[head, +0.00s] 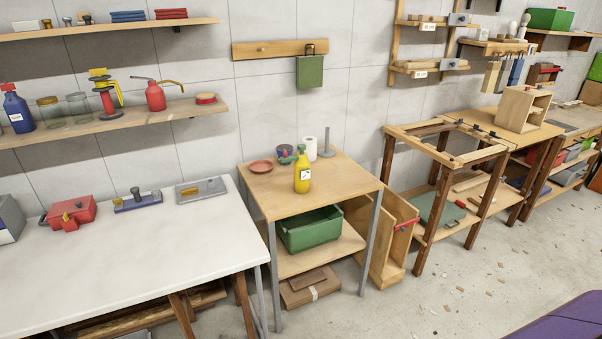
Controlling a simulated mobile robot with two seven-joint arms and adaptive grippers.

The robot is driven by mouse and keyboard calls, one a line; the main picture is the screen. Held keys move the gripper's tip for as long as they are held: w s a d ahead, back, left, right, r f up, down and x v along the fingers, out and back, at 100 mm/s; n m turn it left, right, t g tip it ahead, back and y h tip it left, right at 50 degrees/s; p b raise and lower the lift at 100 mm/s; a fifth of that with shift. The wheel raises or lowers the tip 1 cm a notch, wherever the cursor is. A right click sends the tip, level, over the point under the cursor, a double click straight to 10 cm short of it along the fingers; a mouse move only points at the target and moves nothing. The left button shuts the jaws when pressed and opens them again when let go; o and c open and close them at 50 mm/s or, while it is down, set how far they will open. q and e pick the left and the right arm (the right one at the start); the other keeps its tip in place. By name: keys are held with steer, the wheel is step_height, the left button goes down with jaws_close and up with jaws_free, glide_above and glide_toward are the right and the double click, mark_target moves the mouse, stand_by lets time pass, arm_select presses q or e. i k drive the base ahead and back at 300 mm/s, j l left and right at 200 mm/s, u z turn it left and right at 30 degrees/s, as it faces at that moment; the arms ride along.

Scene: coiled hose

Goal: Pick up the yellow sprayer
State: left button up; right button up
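The yellow sprayer (302,172) stands upright on the top of a small wooden table (333,188), near the middle of the head view.
A reddish dish (261,166), a white roll (310,148) and a grey upright holder (326,145) stand behind the sprayer. A green bin (309,230) sits on the lower shelf. A white workbench (130,255) is at left. Floor at lower right is mostly clear, with scattered chips.

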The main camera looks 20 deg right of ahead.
mark_target(302, 171)
steer(key=i+l+u, duration=0.1)
steer(key=l, duration=0.5)
steer(key=i+l, duration=0.25)
steer(key=l, duration=0.3)
steer(key=i+l+u, duration=0.15)
steer(key=l, duration=0.45)
steer(key=i+l, duration=0.1)
steer(key=l, duration=0.5)
steer(key=i+l+u, duration=0.15)
steer(key=l, duration=0.45)
steer(key=i+l, duration=0.1)
steer(key=l, duration=0.55)
steer(key=i+l+u, duration=0.15)
steer(key=l, duration=0.45)
steer(key=k, duration=0.05)
